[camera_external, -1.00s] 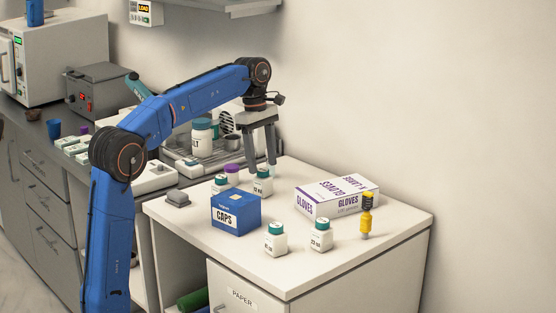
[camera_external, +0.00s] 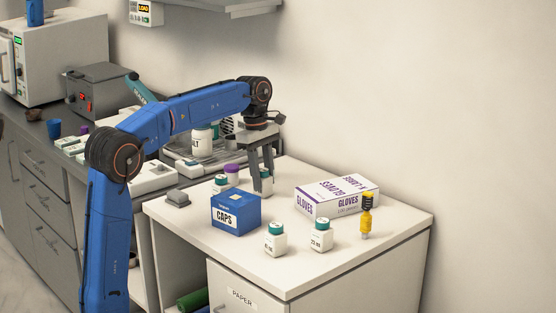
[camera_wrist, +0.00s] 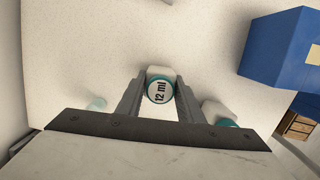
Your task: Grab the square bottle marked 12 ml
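The square white bottle marked 12 ml has a teal-edged round cap and shows in the wrist view (camera_wrist: 160,73), upright between my fingers. In the external view the bottle (camera_external: 263,186) stands behind the blue CAPS box, partly hidden by my fingers. My gripper (camera_external: 262,186) is lowered around it, pointing down, with one finger on each side. In the wrist view my gripper (camera_wrist: 160,92) looks open, with the fingers very close to the bottle's sides. I cannot tell whether they touch it.
Close by stand the blue CAPS box (camera_external: 235,213), another teal-capped bottle (camera_external: 220,184) and a purple-capped jar (camera_external: 232,173). Two square bottles (camera_external: 275,240) (camera_external: 321,235) stand at the front. A GLOVES box (camera_external: 337,195) and a yellow-and-black item (camera_external: 366,217) are to the right.

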